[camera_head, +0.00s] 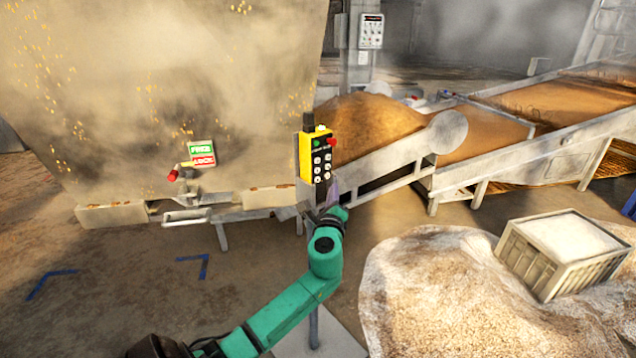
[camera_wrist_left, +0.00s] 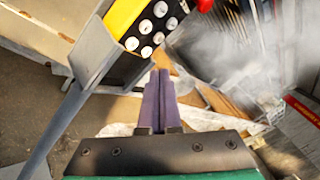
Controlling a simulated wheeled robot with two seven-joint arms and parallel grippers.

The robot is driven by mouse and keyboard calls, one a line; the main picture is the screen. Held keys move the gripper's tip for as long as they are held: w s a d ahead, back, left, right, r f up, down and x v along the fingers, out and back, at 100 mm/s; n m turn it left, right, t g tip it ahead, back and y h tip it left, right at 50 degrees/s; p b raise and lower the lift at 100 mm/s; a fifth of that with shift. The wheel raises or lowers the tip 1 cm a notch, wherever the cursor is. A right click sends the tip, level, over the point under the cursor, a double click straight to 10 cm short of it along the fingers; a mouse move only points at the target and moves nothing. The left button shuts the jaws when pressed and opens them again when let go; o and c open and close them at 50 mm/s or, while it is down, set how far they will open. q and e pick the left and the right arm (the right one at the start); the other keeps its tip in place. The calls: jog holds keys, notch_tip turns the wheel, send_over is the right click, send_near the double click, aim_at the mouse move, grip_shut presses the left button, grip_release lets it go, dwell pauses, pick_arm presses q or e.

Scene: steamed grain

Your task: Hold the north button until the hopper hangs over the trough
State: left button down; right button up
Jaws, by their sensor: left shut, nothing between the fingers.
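A yellow control box (camera_head: 307,165) with a black face stands on a post near the middle of the head view. It carries a green and a red button on top and several pale round buttons below. Its lower part shows in the left wrist view (camera_wrist_left: 121,17), with white buttons (camera_wrist_left: 146,27). Which button is north cannot be read. My left gripper (camera_head: 334,188) is shut and empty just below the box's lower right. In the wrist view its purple fingers (camera_wrist_left: 160,78) lie just below the buttons; contact cannot be told. A large steam-covered pale body (camera_head: 130,90), possibly the hopper, fills the upper left.
Grain lies on a metal-sided conveyor or trough (camera_head: 545,145) at the right. A slatted crate of white stuff (camera_head: 560,278) sits on a pale heap (camera_head: 430,290). A red-handled lever (camera_head: 175,174) is at left. Blue marks (camera_head: 205,262) lie on open floor. A panel (camera_head: 371,31) stands behind.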

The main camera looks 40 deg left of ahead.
aim_at(317, 179)
pick_arm(q)
jog(key=shift+w+a, duration=0.15)
jog(key=shift+a, duration=0.8)
jog(key=shift+w+a, duration=0.1)
jog(key=shift+a, duration=0.85)
jog(key=shift+b, duration=0.3)
jog(key=shift+a, duration=0.35)
